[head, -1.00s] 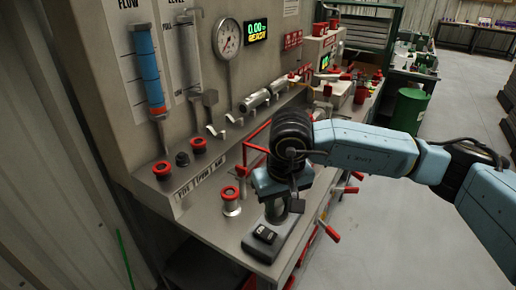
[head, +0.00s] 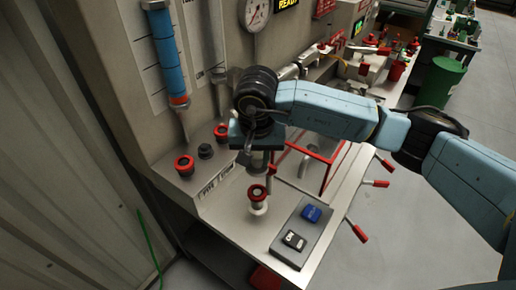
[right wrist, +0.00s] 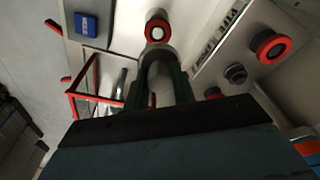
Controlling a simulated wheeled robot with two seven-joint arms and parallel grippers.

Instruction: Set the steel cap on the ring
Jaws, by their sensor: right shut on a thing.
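My right gripper (head: 258,168) points down over the bench, above the red-topped ring (head: 257,193) on its pale metal base. It is shut on the steel cap, whose grey curved rim (right wrist: 158,54) shows between the fingers in the right wrist view. In that view the ring (right wrist: 157,27) shows just beyond the cap, with a pale centre. In the head view the cap is hard to tell from the fingers. The cap looks apart from the ring, but the exact gap is unclear. My left gripper is not in view.
A red frame (head: 330,160) stands behind. Red-ringed knobs (head: 184,165) line the sloped panel. Red handles (head: 358,233) stick out from the bench edge.

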